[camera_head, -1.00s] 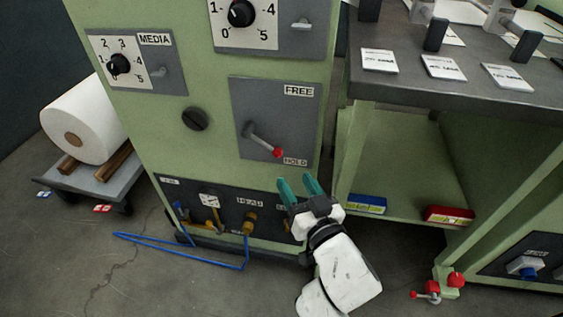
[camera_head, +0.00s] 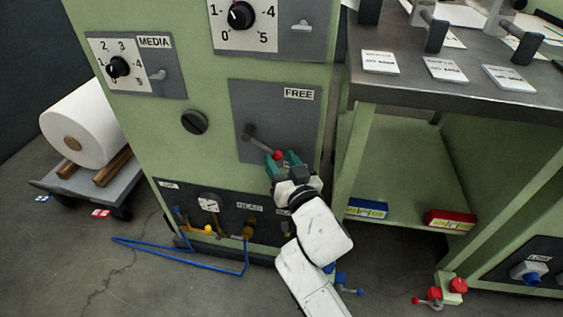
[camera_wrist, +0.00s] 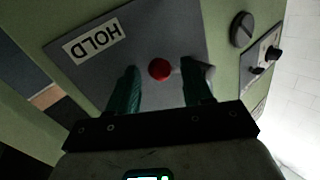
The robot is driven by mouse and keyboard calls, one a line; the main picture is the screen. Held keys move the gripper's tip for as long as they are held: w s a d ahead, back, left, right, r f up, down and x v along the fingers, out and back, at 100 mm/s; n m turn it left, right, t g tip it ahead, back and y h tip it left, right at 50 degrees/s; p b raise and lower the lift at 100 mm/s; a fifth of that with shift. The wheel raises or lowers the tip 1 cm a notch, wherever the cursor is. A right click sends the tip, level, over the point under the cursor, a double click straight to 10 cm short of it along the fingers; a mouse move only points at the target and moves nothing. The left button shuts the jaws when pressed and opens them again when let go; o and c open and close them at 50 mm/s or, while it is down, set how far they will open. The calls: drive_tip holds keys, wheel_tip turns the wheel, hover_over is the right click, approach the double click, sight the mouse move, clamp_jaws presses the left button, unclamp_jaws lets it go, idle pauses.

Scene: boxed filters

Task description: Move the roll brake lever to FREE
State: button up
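The roll brake lever is a grey handle (camera_head: 262,141) with a red knob (camera_head: 278,155), mounted on a grey plate (camera_head: 300,120) on the green cabinet. The lever slopes down to the right, towards the HOLD end. The FREE label (camera_head: 299,94) is at the plate's top right. The HOLD label (camera_wrist: 95,43) shows upside down in the wrist view and is mostly hidden by my gripper in the head view. My gripper (camera_head: 283,160) is open at the knob. In the wrist view the red knob (camera_wrist: 159,69) lies between the two green fingers, with gaps on both sides.
A MEDIA dial plate (camera_head: 135,65) and a dark round knob (camera_head: 194,122) are to the left. Below is a dark panel (camera_head: 230,215) with fittings and a blue hose (camera_head: 180,257). A green bench (camera_head: 440,90) stands close on the right.

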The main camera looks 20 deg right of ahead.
clamp_jaws()
drive_tip(key=shift+d+r+p, duration=0.1)
drive_tip(key=shift+r+p, duration=0.05)
drive_tip(key=shift+p, duration=0.2)
drive_tip(key=r+n+g+p, duration=0.1)
drive_tip(key=r+n+p, duration=0.1)
drive_tip(key=p, duration=0.5)
drive_tip(key=r+n+g+h+p, duration=0.1)
drive_tip(key=r+p, duration=0.3)
drive_tip(key=p, duration=0.4)
drive_tip(key=r+n+g+h+p, duration=0.1)
drive_tip(key=r+n+g+p, duration=0.2)
drive_tip(key=p, duration=0.4)
drive_tip(key=shift+s+d+n+p, duration=0.1)
drive_tip(key=shift+d+n+p, duration=0.1)
drive_tip(key=shift+n+p, duration=0.25)
drive_tip(key=shift+w+a+r+n+g+h+p, duration=0.2)
drive_tip(key=shift+r+n+g+h+p, duration=0.15)
drive_tip(key=shift+p, duration=0.2)
drive_tip(key=shift+w+a+r+n+g+h+p, duration=0.15)
drive_tip(key=shift+r+n+g+h+p, duration=0.15)
drive_tip(key=shift+p, duration=0.25)
drive_tip(key=shift+w+a+r+n+g+h+p, duration=0.15)
drive_tip(key=shift+a+r+n+g+h+p, duration=0.3)
drive_tip(key=shift+p, duration=0.4)
drive_tip(key=shift+d, duration=0.1)
